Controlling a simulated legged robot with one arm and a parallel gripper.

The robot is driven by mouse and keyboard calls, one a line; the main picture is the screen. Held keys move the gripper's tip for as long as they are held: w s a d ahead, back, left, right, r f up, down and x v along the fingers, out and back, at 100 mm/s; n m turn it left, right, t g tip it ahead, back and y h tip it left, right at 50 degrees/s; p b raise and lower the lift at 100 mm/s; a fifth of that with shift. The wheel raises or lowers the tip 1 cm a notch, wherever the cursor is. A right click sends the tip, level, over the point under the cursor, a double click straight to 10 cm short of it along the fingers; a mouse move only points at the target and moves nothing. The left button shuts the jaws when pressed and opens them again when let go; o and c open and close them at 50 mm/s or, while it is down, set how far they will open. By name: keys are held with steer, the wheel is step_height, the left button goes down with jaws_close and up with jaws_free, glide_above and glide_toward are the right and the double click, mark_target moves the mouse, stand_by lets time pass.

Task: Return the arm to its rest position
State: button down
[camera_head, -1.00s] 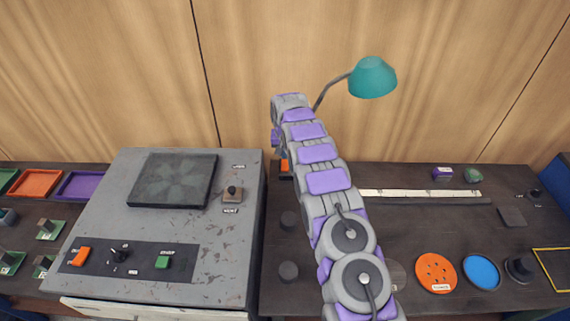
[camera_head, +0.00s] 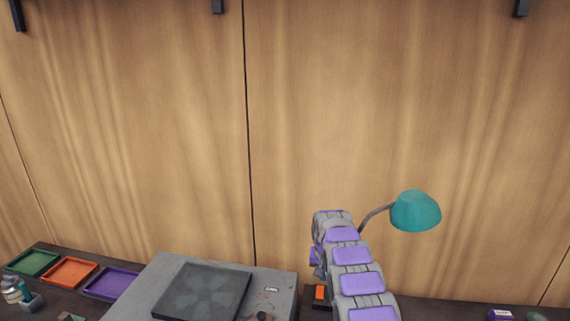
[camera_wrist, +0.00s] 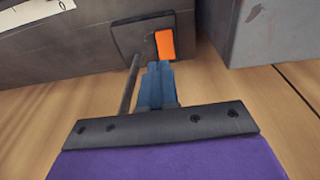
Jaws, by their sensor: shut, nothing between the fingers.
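My purple and grey arm (camera_head: 352,262) reaches out over the dark workbench toward the wooden wall, left of the teal lamp (camera_head: 415,210). In the wrist view my gripper (camera_wrist: 158,70) shows as two narrow blue-grey fingers, shut together with nothing between them. The fingertips appear just below the orange switch (camera_wrist: 165,43) on the lamp's dark base (camera_wrist: 128,38). Whether they touch it cannot be told. The lamp's thin stem (camera_wrist: 130,85) runs just left of the fingers. In the head view the arm hides my gripper.
A grey machine (camera_head: 150,285) with a dark square plate (camera_head: 203,292) stands left of the arm. Green (camera_head: 33,262), orange (camera_head: 70,272) and purple (camera_head: 112,283) trays lie farther left. The wooden wall (camera_head: 150,130) rises behind the bench.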

steer(key=s+d+r+g+b, duration=0.1)
steer(key=s+r, duration=0.8)
steer(key=s, duration=0.3)
steer(key=s+r+g, duration=0.1)
steer(key=s+r, duration=0.7)
steer(key=s, duration=0.4)
steer(key=s+a+f+n+g+b, duration=0.1)
steer(key=s+n, duration=0.1)
steer(key=s, duration=3.3)
steer(key=shift+s+a+f+b, duration=0.2)
steer(key=shift+f+b, duration=0.05)
steer(key=shift+b, duration=0.15)
steer(key=shift+f, duration=0.1)
